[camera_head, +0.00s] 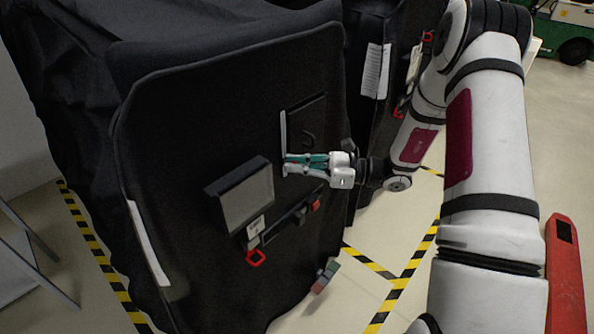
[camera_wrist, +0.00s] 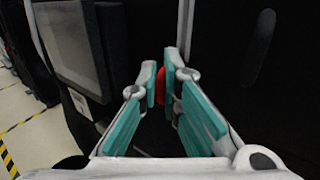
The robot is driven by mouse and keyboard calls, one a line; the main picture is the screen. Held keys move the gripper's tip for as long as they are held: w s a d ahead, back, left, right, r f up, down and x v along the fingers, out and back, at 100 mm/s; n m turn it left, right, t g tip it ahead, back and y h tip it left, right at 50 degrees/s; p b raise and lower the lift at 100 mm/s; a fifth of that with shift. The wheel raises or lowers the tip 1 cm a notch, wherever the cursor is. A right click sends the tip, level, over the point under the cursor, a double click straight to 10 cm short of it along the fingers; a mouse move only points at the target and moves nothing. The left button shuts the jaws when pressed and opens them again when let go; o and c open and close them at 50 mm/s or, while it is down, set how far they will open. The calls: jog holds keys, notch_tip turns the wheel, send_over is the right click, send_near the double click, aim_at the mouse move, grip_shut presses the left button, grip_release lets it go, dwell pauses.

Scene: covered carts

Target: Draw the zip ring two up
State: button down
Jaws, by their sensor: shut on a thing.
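My gripper (camera_head: 287,165) is at the front of the near black covered cart (camera_head: 180,110), beside a pale vertical strip (camera_head: 283,130). In the wrist view its teal-padded fingers (camera_wrist: 161,84) are closed on a red ring (camera_wrist: 160,88), of which only a sliver shows between the tips. In the head view the fingers hide this ring. The pale strip (camera_wrist: 185,28) runs upward from the fingertips in the wrist view. I cannot read which number this ring bears.
A framed grey panel (camera_head: 247,198) is left of my gripper. Below hang a red ring (camera_head: 256,257) by a white tag and a dark bar with a red end (camera_head: 315,205). A hook panel (camera_head: 305,125) is above. Another covered cart (camera_head: 370,95) stands behind right.

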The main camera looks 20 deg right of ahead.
notch_tip(320, 180, up, 12)
jog(key=p, duration=0.5)
jog(key=shift+f, duration=0.2)
jog(key=c, duration=2)
grip_release()
jog(key=shift+d, duration=0.15)
jog(key=v, duration=1.1)
jog(key=shift+s+d, duration=0.25)
jog(key=shift+d, duration=0.1)
